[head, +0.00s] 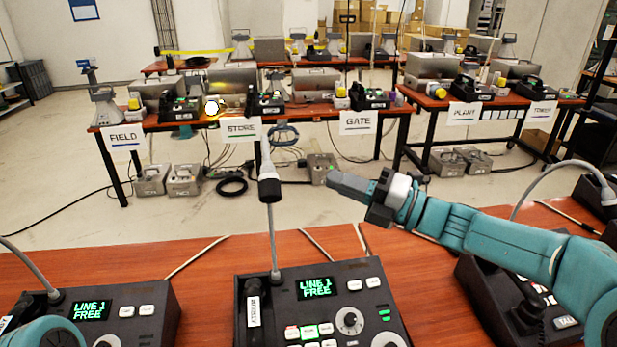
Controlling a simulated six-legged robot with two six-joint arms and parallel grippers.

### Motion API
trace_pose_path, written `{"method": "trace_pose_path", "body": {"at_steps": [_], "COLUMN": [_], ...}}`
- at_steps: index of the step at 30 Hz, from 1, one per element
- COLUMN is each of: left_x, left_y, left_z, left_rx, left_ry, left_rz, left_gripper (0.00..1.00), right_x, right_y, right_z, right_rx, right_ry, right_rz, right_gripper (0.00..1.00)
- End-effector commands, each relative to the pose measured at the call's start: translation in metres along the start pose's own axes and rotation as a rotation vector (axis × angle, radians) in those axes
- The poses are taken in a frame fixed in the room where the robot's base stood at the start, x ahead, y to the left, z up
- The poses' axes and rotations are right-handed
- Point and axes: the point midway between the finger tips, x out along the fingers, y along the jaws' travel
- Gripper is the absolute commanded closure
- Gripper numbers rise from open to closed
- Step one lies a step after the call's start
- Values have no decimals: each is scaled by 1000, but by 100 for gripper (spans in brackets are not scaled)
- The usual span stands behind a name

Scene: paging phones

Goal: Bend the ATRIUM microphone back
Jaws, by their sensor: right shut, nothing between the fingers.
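The ATRIUM console (375,312) stands on the near table at the middle, with an ATRIUM tag on its black handset (253,305). Its screen reads LINE 1 FREE. The ATRIUM microphone (268,184) has a grey gooseneck rising from the back of the console. The neck arches over at the top, and the dark head tips down toward me. My right gripper (338,182) is shut and empty. It is to the right of the microphone head, with a visible gap between them. My left arm shows only a teal piece at the bottom left; its gripper is out of view.
A second console (150,300) with its own gooseneck stands at the left. Another console (500,290) is at the right, partly under my right arm. Beyond the near table is open floor, then tables with signs STORE (241,129) and GATE (358,122).

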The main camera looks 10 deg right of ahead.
Motion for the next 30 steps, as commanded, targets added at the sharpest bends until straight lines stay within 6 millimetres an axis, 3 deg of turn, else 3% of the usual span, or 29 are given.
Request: {"method": "trace_pose_path", "body": {"at_steps": [3,9,24,30], "left_x": [7,10,10,14], "left_y": [-3,-4,-4,-5], "left_z": [0,0,0,0], "left_rx": [0,0,0,0], "left_ry": [0,0,0,0], "left_rz": [0,0,0,0], "left_gripper": [100,100,100,100], "right_x": [-23,-41,-43,-48], "right_y": [-2,0,0,-15], "right_z": [0,0,0,1], "right_rx": [-1,-1,0,35], "right_ry": [-2,1,0,-38], "right_rz": [-1,0,0,-4], "right_gripper": [100,100,100,100]}}
